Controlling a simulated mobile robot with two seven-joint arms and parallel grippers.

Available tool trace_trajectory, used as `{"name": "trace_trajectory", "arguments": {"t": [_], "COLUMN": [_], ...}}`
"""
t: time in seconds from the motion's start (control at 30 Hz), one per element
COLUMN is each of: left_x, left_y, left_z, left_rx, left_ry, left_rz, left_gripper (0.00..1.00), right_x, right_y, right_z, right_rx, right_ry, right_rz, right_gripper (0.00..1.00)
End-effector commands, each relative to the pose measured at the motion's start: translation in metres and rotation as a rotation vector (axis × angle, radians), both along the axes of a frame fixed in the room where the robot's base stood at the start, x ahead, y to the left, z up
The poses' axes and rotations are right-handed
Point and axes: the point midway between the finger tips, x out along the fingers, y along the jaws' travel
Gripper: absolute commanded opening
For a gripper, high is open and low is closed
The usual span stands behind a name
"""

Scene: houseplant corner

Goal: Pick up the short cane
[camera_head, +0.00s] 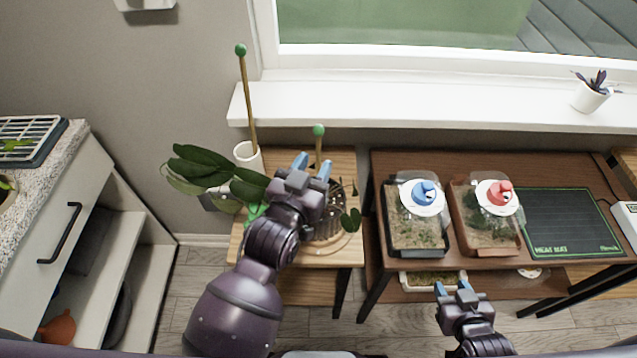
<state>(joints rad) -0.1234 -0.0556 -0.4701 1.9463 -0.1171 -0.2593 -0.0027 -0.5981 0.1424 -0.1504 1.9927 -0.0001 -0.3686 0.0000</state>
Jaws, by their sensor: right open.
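The short cane (319,148) is a thin brown stick with a green ball on top. It stands upright in a dark ribbed pot (328,226) on the small wooden table. My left gripper (313,163) is open, its blue fingertips apart. In the picture the cane passes between the fingers, nearer the right one. I cannot tell whether they touch it, and the gripper hides its lower part. A longer cane (247,100) with a green ball stands in a white pot (248,158) to the left. My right gripper (452,287) is open and empty, low in front of the dark table.
Large leaves (200,168) spread left of my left gripper. A windowsill (420,108) runs behind.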

Motion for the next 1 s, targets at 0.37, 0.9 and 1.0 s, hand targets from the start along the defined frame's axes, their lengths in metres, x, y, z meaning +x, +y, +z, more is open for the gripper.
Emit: {"name": "trace_trajectory", "arguments": {"t": [0.37, 0.9, 1.0], "left_x": [0.022, 0.022, 0.022], "left_y": [-0.01, -0.01, -0.01], "left_z": [0.0, 0.0, 0.0], "left_rx": [0.0, 0.0, 0.0], "left_ry": [0.0, 0.0, 0.0], "left_rz": [0.0, 0.0, 0.0], "left_gripper": [0.39, 0.0, 0.0], "right_x": [0.002, -0.008, -0.007], "right_y": [0.0, -0.002, -0.001], "right_z": [0.001, -0.006, -0.006], "right_rx": [0.0, -0.001, -0.001], "right_ry": [-0.004, 0.019, 0.017], "right_rz": [0.002, -0.004, -0.004], "right_gripper": [0.43, 0.43, 0.43]}}
